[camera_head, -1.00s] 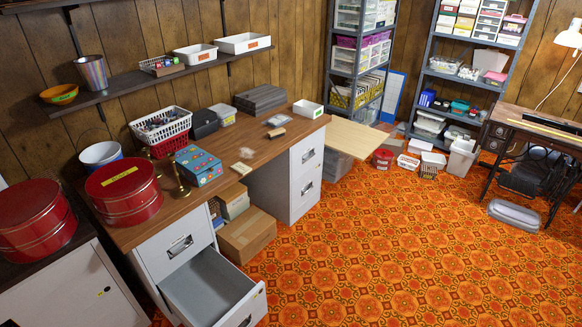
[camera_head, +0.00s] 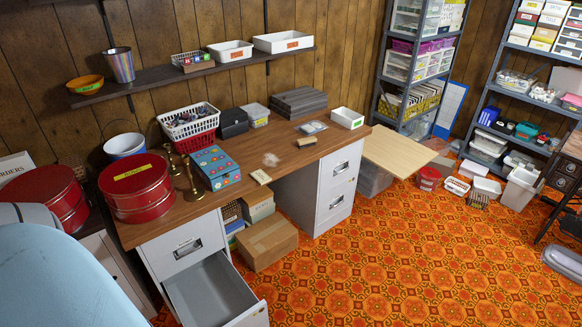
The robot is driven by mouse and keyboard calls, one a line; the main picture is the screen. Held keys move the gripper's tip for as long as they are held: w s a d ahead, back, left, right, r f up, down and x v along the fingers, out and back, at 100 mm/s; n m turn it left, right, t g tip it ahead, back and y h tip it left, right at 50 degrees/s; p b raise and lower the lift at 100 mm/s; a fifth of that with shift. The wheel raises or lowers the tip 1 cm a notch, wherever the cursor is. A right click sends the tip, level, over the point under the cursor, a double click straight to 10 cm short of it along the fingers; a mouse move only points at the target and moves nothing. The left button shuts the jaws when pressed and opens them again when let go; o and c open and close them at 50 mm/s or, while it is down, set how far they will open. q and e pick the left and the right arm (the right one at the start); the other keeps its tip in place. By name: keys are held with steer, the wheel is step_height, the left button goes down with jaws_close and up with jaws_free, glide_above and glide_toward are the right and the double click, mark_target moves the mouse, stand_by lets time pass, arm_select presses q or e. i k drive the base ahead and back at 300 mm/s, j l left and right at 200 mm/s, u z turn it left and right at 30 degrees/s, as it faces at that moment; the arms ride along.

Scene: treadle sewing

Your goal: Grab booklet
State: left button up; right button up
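A small flat cream item (camera_head: 261,177) lies at the front edge of the wooden desk (camera_head: 240,150), between the blue patterned box (camera_head: 214,167) and the right-hand cabinet. It may be the booklet; it is too small to tell for sure. A pale blue and grey rounded part at the lower left looks like my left arm, close to the camera. Neither of my grippers is in view.
An open, seemingly empty drawer (camera_head: 214,290) juts out below the desk's left side. Red tins (camera_head: 136,189), brass candlesticks (camera_head: 191,180) and baskets (camera_head: 190,121) crowd the desk's left. A cardboard box (camera_head: 267,242) sits underneath. The orange patterned floor (camera_head: 400,260) in front is clear.

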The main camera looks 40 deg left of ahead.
mark_target(261, 177)
steer(key=i+u, duration=0.1)
steer(key=i, duration=0.4)
steer(key=i+l+u, duration=0.1)
steer(key=i, duration=0.4)
steer(key=i+l+u, duration=0.1)
steer(key=i, duration=0.45)
steer(key=i+j+u, duration=0.1)
steer(key=i+u, duration=0.4)
steer(key=i, duration=0.2)
steer(key=i+l+u, duration=0.2)
steer(key=i+u, duration=0.25)
steer(key=i, duration=0.2)
steer(key=i+u, duration=0.3)
steer(key=u, duration=0.15)
steer(key=i+u, duration=0.4)
steer(key=i+l+u, duration=0.2)
steer(key=u, duration=2.1)
